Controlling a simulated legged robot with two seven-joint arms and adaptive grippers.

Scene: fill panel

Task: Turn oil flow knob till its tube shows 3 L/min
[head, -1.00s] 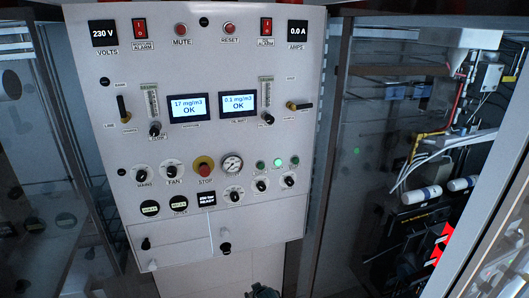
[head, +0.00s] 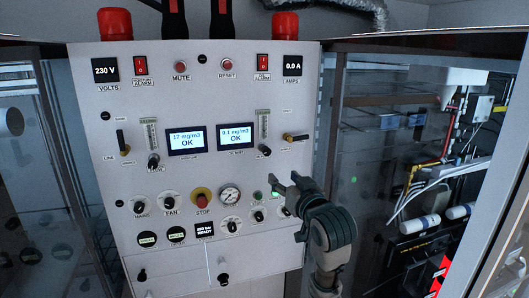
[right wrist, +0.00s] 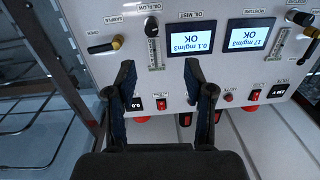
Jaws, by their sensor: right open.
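The oil flow knob (head: 264,149) is a small black knob on the white panel, under a clear vertical flow tube (head: 264,123). The right wrist view is upside down and shows the knob (right wrist: 152,28) beyond the fingertips, with the tube (right wrist: 156,55) between them in the picture. The tube's reading is too small to tell. My right gripper (head: 284,182) is open and empty in front of the panel, below and right of the knob in the head view. Its two fingers also show in the right wrist view (right wrist: 158,68). My left gripper is not in view.
The oil mist display (head: 236,136) reads 0.1 mg/m3 OK. A brass-and-black lever (head: 296,137) sticks out right of the knob. A second flow tube (head: 151,134) and knob are at left.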

